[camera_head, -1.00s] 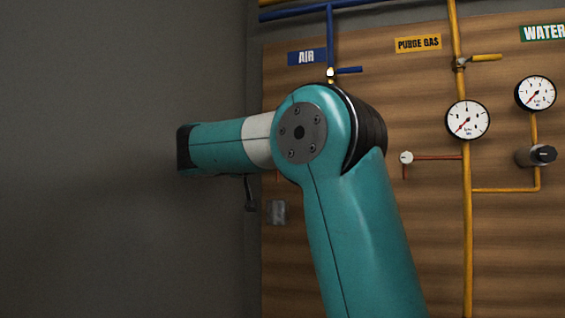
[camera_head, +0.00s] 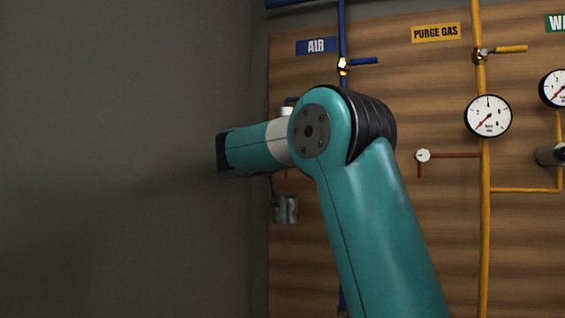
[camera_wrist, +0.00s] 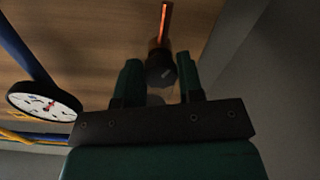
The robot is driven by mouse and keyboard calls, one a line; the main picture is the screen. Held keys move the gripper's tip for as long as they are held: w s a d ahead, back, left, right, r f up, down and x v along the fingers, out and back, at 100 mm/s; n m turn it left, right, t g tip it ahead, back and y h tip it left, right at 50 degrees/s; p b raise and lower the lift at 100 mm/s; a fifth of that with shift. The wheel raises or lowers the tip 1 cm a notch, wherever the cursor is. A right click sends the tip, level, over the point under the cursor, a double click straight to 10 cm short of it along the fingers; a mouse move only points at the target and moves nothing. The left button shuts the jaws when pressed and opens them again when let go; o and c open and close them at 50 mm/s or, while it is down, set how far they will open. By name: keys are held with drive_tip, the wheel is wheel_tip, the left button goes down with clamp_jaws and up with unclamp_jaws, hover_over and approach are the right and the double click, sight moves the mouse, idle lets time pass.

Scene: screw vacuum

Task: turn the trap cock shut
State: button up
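In the wrist view my gripper (camera_wrist: 158,72) shows as two dark green fingers, spread apart on a black crossbar. A dark round knob-like part (camera_wrist: 160,66) lies between the fingers in the picture, with narrow gaps on both sides. An orange-red pipe (camera_wrist: 165,22) runs from it toward the top edge. I cannot tell whether this part is the trap cock, or how deep it sits between the fingers. In the head view my arm hides the gripper and much of the board's left side.
The wooden board (camera_head: 400,230) carries a blue air pipe (camera_head: 343,30) with a blue-handled valve (camera_head: 343,66), a yellow purge gas pipe (camera_head: 483,210) and a gauge (camera_head: 488,116). A grey block (camera_head: 286,209) sits low left. A grey wall (camera_head: 120,80) stands left.

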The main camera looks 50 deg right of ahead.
drive_tip(key=shift+c, duration=1.4)
drive_tip(key=shift+f+b, duration=0.15)
drive_tip(key=shift+b, duration=0.35)
drive_tip(key=shift+m+b, duration=3.7)
drive_tip(key=shift+b, duration=0.3)
